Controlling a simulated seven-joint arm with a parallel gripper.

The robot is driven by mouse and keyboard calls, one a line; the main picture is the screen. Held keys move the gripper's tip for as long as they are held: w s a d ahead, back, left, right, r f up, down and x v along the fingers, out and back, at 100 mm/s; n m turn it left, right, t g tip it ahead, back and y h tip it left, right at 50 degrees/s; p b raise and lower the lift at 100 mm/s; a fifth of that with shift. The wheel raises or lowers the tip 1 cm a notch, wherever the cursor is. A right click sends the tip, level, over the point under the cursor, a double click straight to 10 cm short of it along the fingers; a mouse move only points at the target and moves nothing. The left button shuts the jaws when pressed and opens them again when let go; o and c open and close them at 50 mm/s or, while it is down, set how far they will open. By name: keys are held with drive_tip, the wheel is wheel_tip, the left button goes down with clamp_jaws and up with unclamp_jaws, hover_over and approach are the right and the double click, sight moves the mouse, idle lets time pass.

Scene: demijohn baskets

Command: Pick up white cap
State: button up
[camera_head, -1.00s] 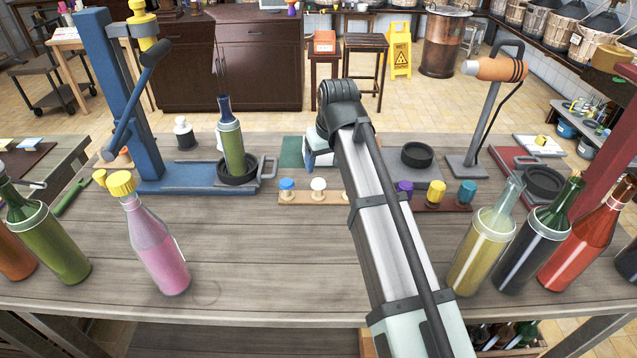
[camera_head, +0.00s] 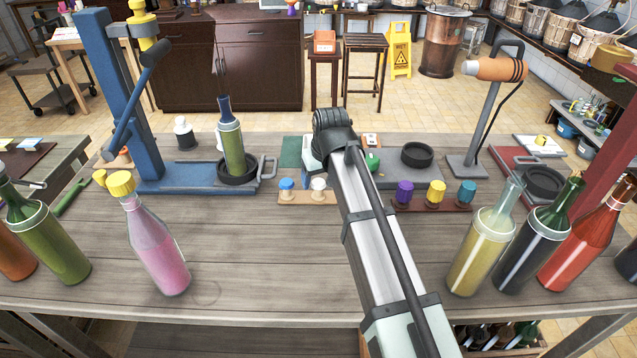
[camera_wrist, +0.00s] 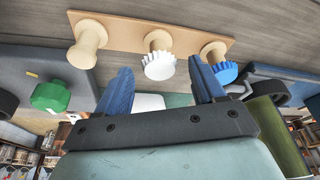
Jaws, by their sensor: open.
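The white cap (camera_head: 319,184) sits on a wooden peg of a small light-brown rack (camera_head: 302,198), right of the blue cap (camera_head: 287,184). In the wrist view the white cap (camera_wrist: 159,66) shows its ribbed edge, between the blue cap (camera_wrist: 226,72) and a bare peg (camera_wrist: 86,47). My gripper (camera_wrist: 160,66) is open, with its two blue fingers spread and nothing held. The white cap appears between and just beyond the fingertips, with no contact visible. In the head view my arm hides most of the gripper and the rack's right end.
A second rack with a purple cap (camera_head: 404,192), a yellow cap (camera_head: 436,192) and a teal cap (camera_head: 467,192) stands to the right. A blue corking stand (camera_head: 180,178) holds a green bottle (camera_head: 232,145) at left. The front middle table is clear.

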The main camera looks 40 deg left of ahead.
sight(319, 184)
drive_tip(key=c, duration=1.1)
drive_tip(key=shift+r, duration=0.1)
wheel_tip(319, 184, up, 10)
idle(0.5)
